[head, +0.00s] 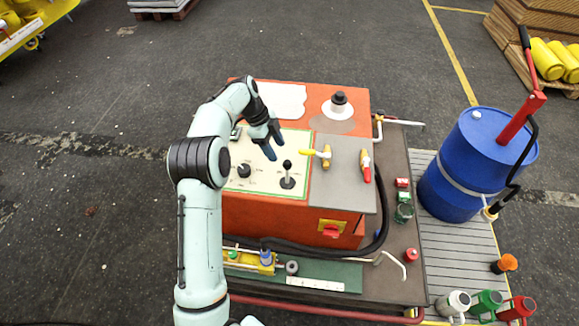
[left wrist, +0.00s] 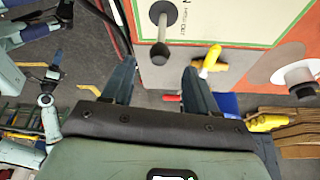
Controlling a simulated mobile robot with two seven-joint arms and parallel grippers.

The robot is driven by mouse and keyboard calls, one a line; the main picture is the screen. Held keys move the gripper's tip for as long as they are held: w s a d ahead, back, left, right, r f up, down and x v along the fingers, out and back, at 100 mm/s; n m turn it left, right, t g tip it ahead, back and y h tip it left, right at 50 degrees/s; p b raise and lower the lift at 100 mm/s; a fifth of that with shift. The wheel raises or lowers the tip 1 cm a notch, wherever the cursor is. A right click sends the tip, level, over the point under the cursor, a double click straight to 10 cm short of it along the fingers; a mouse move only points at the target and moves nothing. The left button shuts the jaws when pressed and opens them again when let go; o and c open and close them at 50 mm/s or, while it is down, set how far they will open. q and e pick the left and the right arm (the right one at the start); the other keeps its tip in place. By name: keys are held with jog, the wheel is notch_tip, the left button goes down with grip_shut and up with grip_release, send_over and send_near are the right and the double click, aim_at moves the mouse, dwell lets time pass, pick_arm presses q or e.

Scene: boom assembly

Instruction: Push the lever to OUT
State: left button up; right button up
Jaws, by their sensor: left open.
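The lever (head: 288,166) is a thin shaft with a black ball knob, standing on a pale panel with a green border on top of the orange cabinet. In the left wrist view its knob (left wrist: 159,53) shows beyond the fingers, between their lines, with partly readable lettering beside its base. My left gripper (head: 271,148) is open and empty, above the panel and just left of the lever in the head view; its fingers (left wrist: 160,85) also show in the left wrist view. I cannot see contact with the lever. My right gripper is not clearly seen; pale arm parts show at the left wrist view's left edge.
Another black knob (head: 243,170) is on the panel's left. Yellow-handled (head: 308,152) and red-handled (head: 366,172) valves stand right of the lever. A white cylinder with a black top (head: 339,103) stands behind. A blue drum (head: 468,165) is at the right.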

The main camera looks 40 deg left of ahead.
aim_at(288, 169)
pick_arm(q)
jog(key=x, duration=1)
jog(key=shift+w+d+f, duration=0.1)
jog(key=shift+d+f, duration=0.05)
jog(key=shift+f, duration=0.05)
